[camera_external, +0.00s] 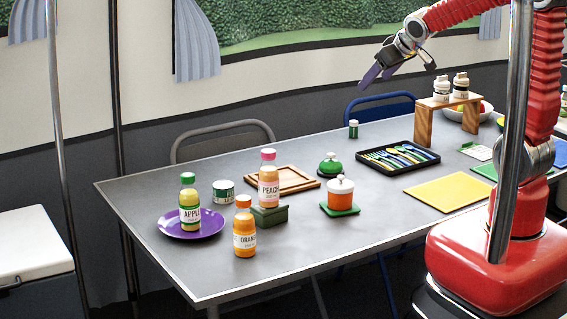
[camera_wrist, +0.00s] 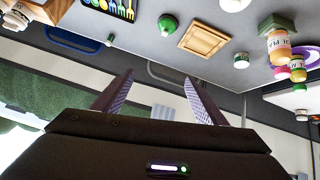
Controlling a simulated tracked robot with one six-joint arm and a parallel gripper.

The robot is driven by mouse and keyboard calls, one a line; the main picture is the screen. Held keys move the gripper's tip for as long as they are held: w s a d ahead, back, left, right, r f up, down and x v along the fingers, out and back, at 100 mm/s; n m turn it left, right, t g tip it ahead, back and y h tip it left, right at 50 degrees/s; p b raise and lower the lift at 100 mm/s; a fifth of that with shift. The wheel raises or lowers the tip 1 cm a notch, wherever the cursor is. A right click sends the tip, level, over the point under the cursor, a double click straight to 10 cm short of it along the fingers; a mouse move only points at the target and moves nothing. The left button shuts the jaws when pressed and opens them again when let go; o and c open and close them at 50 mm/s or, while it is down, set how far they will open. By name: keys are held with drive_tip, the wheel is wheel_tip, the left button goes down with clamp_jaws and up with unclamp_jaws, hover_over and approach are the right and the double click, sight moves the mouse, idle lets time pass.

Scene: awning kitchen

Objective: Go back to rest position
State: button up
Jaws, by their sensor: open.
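My gripper (camera_external: 382,66) is raised in the air above the far side of the table, at the end of my red arm. It is open and empty. In the wrist view the two fingers of my gripper (camera_wrist: 158,95) stand apart with nothing between them. The grey table (camera_external: 330,245) lies below, and it shows upside down in the wrist view. No object touches my gripper.
An apple bottle (camera_external: 190,208) stands on a purple plate (camera_external: 212,224). A peach bottle (camera_external: 268,183) stands on a green box, with an orange bottle (camera_external: 244,232) nearby. A cutlery tray (camera_external: 372,167), wooden stand (camera_external: 423,122) and yellow mat (camera_external: 446,193) are right. Air around my gripper is clear.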

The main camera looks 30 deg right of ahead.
drive_tip(key=s+d+m+g, duration=0.2)
drive_tip(key=s+d+g, duration=0.1)
drive_tip(key=s, duration=2)
drive_tip(key=shift+s+d+r, duration=0.2)
drive_tip(key=shift+s+r, duration=0.1)
drive_tip(key=shift+s, duration=0.1)
